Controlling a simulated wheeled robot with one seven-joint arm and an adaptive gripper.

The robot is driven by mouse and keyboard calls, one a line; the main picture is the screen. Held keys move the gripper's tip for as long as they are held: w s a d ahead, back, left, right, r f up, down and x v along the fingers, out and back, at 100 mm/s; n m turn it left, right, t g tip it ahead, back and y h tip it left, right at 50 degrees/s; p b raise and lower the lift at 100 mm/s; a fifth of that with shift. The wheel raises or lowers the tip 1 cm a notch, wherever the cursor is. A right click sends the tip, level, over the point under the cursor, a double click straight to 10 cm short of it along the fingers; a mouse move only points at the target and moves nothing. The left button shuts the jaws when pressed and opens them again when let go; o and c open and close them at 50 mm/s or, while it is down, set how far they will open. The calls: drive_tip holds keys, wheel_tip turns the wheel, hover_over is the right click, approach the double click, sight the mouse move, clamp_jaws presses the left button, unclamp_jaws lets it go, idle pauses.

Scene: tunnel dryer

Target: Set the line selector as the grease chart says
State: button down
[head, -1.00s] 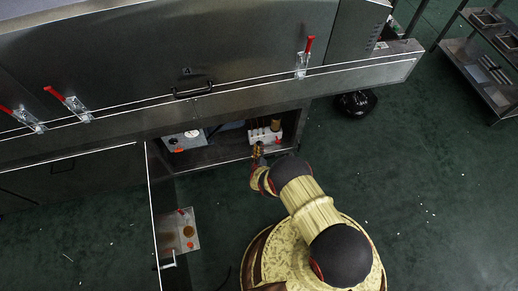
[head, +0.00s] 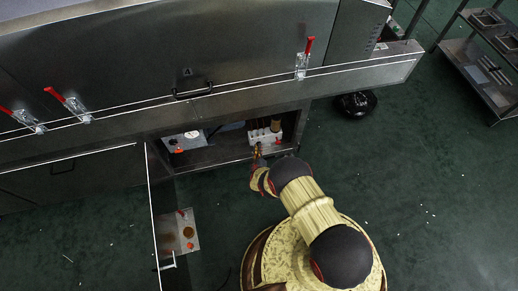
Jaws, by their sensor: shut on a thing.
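My gripper (head: 257,151) is at the front of the open low cabinet (head: 216,154) under the dryer. It is shut at the near side of a white block (head: 264,135) with a row of short upright parts and a small red part on its right. I take this block to be the line selector. The gripper is small and dark here, and what its fingers grip is hidden. The selector's setting is too small to tell. I cannot make out a grease chart in this view.
A light box (head: 190,135) with orange-red parts stands in the cabinet's left side. A black bag (head: 357,103) lies right of the cabinet.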

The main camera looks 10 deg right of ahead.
drive_tip(key=m, duration=0.1)
drive_tip(key=m+y, duration=0.1)
drive_tip(key=shift+d+r+m, duration=0.1)
drive_tip(key=shift+d+m, duration=0.1)
drive_tip(key=shift+m, duration=0.1)
drive_tip(key=shift+d+m+g+y, duration=0.15)
drive_tip(key=shift+m+g+y, duration=0.25)
drive_tip(key=shift+m+y, duration=1.2)
drive_tip(key=c, duration=2.1)
unclamp_jaws()
drive_tip(key=shift+o, duration=0.7)
drive_tip(key=shift+s, duration=0.1)
drive_tip(key=v, duration=1.2)
